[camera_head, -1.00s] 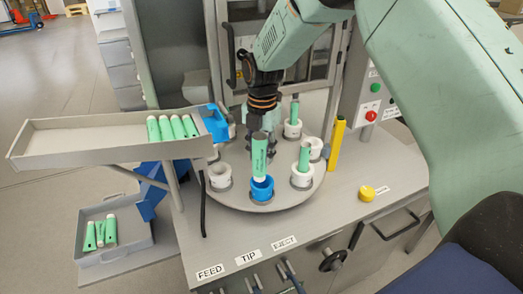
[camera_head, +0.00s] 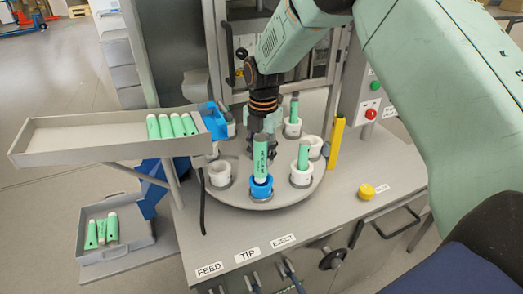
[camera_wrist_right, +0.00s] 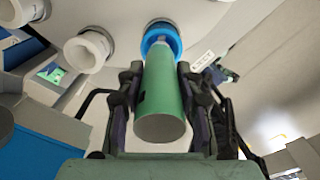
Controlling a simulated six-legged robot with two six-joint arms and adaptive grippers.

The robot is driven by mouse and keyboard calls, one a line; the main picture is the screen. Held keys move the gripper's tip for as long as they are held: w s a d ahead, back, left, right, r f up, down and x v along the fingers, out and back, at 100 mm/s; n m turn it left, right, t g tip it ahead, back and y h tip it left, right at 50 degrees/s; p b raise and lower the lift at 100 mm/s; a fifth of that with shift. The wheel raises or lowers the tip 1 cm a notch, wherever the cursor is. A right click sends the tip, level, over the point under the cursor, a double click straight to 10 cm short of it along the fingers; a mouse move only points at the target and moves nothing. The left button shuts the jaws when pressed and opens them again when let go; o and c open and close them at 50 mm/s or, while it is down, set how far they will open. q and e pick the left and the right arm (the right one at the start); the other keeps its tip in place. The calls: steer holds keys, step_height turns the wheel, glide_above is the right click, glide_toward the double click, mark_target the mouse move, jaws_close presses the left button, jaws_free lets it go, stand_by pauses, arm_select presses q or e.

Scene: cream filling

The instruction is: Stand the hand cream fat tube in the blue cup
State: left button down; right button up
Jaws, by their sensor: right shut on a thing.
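My right gripper (camera_head: 262,135) is shut on the tube from behind. In the right wrist view the tube (camera_wrist_right: 162,95) lies between both fingers (camera_wrist_right: 160,90), and the blue cup (camera_wrist_right: 160,38) is just beyond its far end. I cannot tell how deep the tube's end sits in the cup. My left gripper is not in view.
White cups (camera_head: 220,175) ring the turntable (camera_head: 285,200); some hold green tubes (camera_head: 303,155). A sloped tray (camera_head: 90,140) with several tubes stands at left, with a grey bin (camera_head: 115,245) below. A yellow post (camera_head: 336,143) and yellow button (camera_head: 367,191) are at right.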

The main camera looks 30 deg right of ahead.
steer(key=shift+w+a+f, duration=0.15)
steer(key=shift+w+f, duration=0.15)
steer(key=shift+f, duration=0.3)
steer(key=shift+s+f+b, duration=0.3)
steer(key=shift+f+b, duration=0.05)
steer(key=shift+b, duration=0.05)
steer(key=shift+w+f, duration=0.25)
steer(key=shift+f, duration=0.35)
steer(key=shift+s+f+b, duration=0.1)
steer(key=shift+f+b, duration=0.1)
steer(key=shift+b, duration=0.15)
steer(key=shift+f, duration=0.1)
steer(key=shift+s+f, duration=0.1)
steer(key=shift+w+f, duration=0.2)
steer(key=shift+f, duration=0.2)
